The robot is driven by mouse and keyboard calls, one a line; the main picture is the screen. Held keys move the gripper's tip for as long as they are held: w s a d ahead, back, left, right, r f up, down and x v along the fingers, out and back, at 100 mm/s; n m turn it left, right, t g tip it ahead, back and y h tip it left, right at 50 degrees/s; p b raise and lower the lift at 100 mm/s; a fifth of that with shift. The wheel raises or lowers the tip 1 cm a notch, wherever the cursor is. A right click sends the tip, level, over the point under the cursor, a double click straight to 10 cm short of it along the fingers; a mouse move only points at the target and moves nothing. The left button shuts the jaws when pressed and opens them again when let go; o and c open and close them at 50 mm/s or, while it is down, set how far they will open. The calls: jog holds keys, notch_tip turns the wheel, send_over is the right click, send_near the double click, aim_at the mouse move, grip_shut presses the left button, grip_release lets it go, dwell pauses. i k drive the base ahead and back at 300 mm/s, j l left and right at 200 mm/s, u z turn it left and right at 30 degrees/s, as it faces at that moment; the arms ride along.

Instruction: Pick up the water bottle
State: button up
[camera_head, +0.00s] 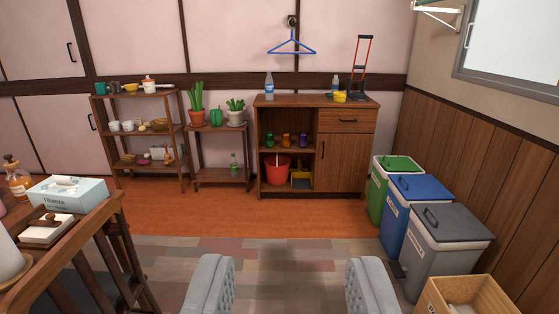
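A clear water bottle (269,86) with a blue label stands upright on the left part of the wooden cabinet's top (305,100), across the room. A second, smaller-looking bottle (335,84) stands farther right on the same top, behind a yellow object (340,97). My gripper (290,285) is at the bottom of the view. Its two grey padded fingers are wide apart, with only floor showing between them. It is far from both bottles and touches nothing.
A hand truck (362,70) stands on the cabinet's right end. Green, blue and grey bins (445,240) and a box (468,295) line the right. A wooden table (75,235) is at near left. Shelves (140,132) and a plant stand (218,128) stand at back left. The middle floor is clear.

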aim_at(269, 85)
jog(key=i+z, duration=0.15)
jog(key=i, duration=1.55)
jog(key=i+j, duration=0.15)
jog(key=i, duration=0.7)
jog(key=i+j+u, duration=0.1)
jog(key=i, duration=0.7)
jog(key=i+j+z, duration=0.45)
jog(key=i+j, duration=0.5)
jog(key=i, duration=0.05)
